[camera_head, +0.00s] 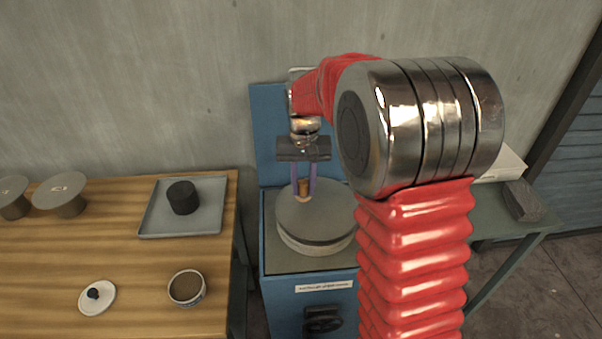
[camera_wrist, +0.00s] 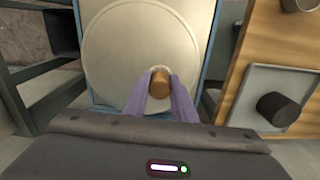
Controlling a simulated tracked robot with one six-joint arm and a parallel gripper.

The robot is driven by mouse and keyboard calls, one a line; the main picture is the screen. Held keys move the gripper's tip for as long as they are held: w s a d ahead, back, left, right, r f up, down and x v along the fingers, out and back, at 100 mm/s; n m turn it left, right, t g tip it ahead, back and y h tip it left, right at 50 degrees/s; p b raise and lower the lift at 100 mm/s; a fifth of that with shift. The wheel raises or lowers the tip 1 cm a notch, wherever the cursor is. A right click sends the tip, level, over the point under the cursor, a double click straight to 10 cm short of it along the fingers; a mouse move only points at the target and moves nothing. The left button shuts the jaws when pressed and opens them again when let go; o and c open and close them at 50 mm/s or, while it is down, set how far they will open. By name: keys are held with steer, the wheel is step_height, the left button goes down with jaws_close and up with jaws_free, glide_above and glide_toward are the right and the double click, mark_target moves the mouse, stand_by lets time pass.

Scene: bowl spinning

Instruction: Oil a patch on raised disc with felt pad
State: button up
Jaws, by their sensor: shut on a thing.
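My gripper (camera_head: 304,194) is shut on a small brown wooden grip with a pale felt pad (camera_head: 304,188) under it. The purple fingers hold it from both sides, and it also shows in the wrist view (camera_wrist: 159,84). The pad is over the grey round disc (camera_head: 318,215), left of its middle in the head view, and upright. It is on or just above the disc; I cannot tell if it touches. The disc also shows in the wrist view (camera_wrist: 150,35) as a broad pale round. No oil patch can be made out on it.
The disc sits on a blue cabinet (camera_head: 310,312).

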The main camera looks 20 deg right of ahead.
mark_target(303, 194)
step_height(303, 194, down, 3)
steer(key=shift+f, duration=0.2)
steer(key=shift+d+f, duration=0.15)
steer(key=shift+d, duration=0.05)
steer(key=d, duration=0.2)
steer(key=s+d, duration=0.1)
steer(key=d, duration=0.1)
steer(key=shift+f, duration=0.1)
steer(key=shift+s+d, duration=0.2)
steer(key=shift+d, duration=0.75)
steer(key=shift+s+d, duration=0.2)
steer(key=shift+d, duration=0.7)
steer(key=shift+w+a, duration=0.3)
steer(key=shift+a, duration=1)
steer(key=shift+w+a, duration=0.3)
steer(key=shift+a, duration=1)
steer(key=shift+w+a, duration=0.3)
steer(key=shift+a, duration=1.25)
steer(key=shift+d+r, duration=0.1)
steer(key=shift+r, duration=3.95)
